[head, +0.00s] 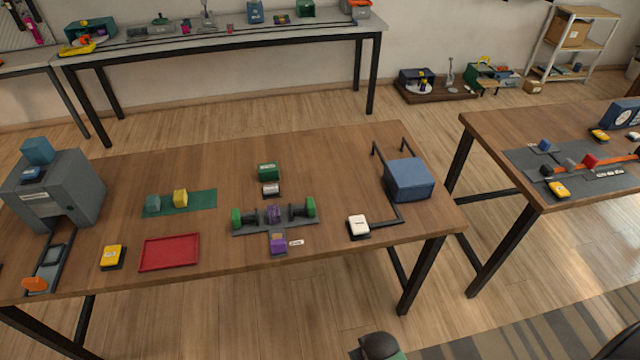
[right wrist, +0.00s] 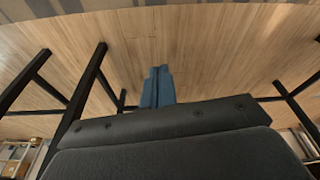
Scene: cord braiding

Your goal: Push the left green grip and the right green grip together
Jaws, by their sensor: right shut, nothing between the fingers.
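The left green grip (head: 236,218) and the right green grip (head: 310,207) stand at opposite ends of a grey base (head: 254,230) on the wooden table in the head view. Dark shafts run inward from both grips. A purple block (head: 274,214) sits between them, with clear distance between the two grips. My right gripper (right wrist: 157,88) shows in the right wrist view as blue fingers closed together, with nothing between them. It points at the floor, away from the grips. My left gripper is not in view.
A purple-topped piece (head: 278,241) projects from the base's front. Behind stands a green box (head: 268,171). A red tray (head: 169,252) lies left, a white device (head: 358,226) and blue box (head: 408,179) right. In the right wrist view, dark table legs (right wrist: 87,88) stand near my gripper.

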